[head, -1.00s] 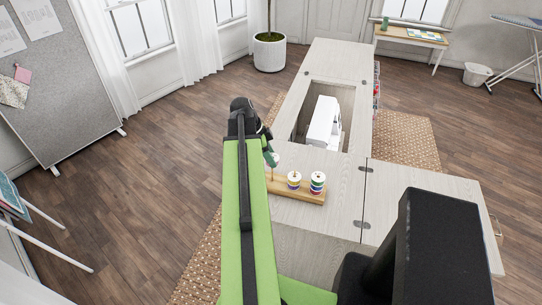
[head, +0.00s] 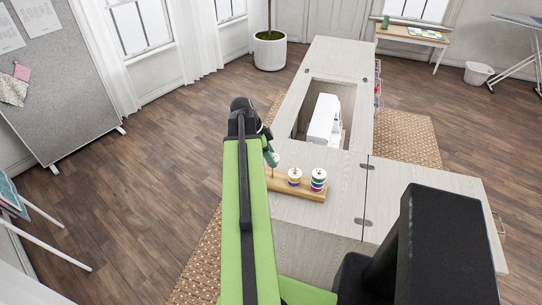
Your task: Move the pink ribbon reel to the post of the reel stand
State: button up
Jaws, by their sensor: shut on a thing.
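The reel stand (head: 308,194) is a light wooden bar on the cabinet top, just right of my arm. Two stacks of coloured reels sit on its middle and right posts. A thin post (head: 273,171) shows at its left end, close to my gripper. My gripper (head: 271,158) is at the far end of my green arm, above the stand's left end, and mostly hidden by the arm. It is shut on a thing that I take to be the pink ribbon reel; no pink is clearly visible. I cannot tell whether the held thing touches the post.
The pale cabinet (head: 340,55) has an open well with a white sewing machine (head: 323,120) behind the stand. A side leaf (head: 430,180) extends right. A grey pinboard (head: 70,80) stands left. The wooden floor between is clear.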

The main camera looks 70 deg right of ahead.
jog(key=shift+f+b, duration=0.6)
jog(key=shift+f, duration=0.1)
jog(key=shift+f, duration=0.1)
jog(key=o, duration=1.4)
jog(key=p+v, duration=1.6)
jog(key=v, duration=0.1)
jog(key=shift+w, duration=0.1)
